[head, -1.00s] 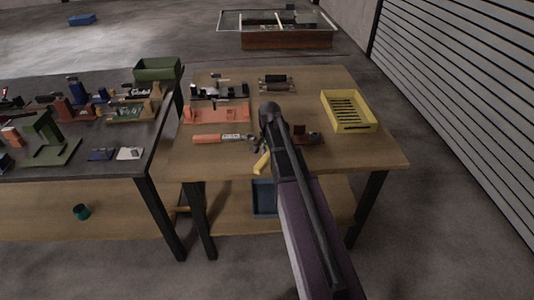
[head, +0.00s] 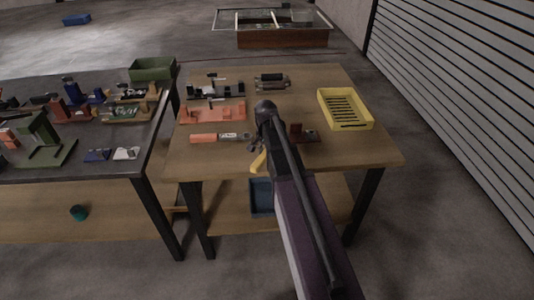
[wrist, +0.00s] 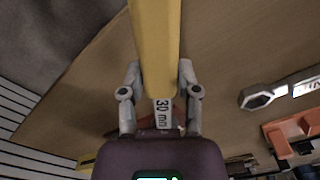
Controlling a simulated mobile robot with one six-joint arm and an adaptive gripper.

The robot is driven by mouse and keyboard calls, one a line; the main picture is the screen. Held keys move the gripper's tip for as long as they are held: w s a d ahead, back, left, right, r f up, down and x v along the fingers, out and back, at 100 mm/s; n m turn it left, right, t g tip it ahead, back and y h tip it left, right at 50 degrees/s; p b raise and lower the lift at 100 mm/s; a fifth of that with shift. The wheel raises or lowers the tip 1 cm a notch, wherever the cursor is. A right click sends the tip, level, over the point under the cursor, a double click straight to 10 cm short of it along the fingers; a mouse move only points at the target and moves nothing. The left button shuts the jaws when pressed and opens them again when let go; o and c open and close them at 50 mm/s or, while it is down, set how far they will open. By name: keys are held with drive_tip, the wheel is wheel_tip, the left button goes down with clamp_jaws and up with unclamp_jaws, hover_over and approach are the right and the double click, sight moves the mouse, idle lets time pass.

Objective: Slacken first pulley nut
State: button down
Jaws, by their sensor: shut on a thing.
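My gripper (wrist: 158,72) is shut on a yellow-handled wrench (wrist: 155,35), with one finger on each side of the handle. A white label on it reads about "30 mm". In the head view, my gripper (head: 256,148) is above the front of the wooden table, and the yellow handle (head: 258,161) points toward the front edge. The wrench's working end is not clearly seen. A second wrench (head: 207,138) with an orange handle lies left of my gripper; its grey end shows in the wrist view (wrist: 258,97). I cannot pick out the pulley nut.
An orange fixture (head: 205,113) and a dark-and-white assembly (head: 215,87) stand at the table's left. A yellow slotted tray (head: 345,108) is at right. A dark red block (head: 297,132) sits beside my arm. A cluttered dark bench (head: 80,160) adjoins at left.

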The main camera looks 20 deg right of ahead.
drive_tip(key=shift+w+a+m, duration=0.3)
idle(0.7)
drive_tip(key=shift+c, duration=1.3)
unclamp_jaws()
drive_tip(key=shift+s+d, duration=0.1)
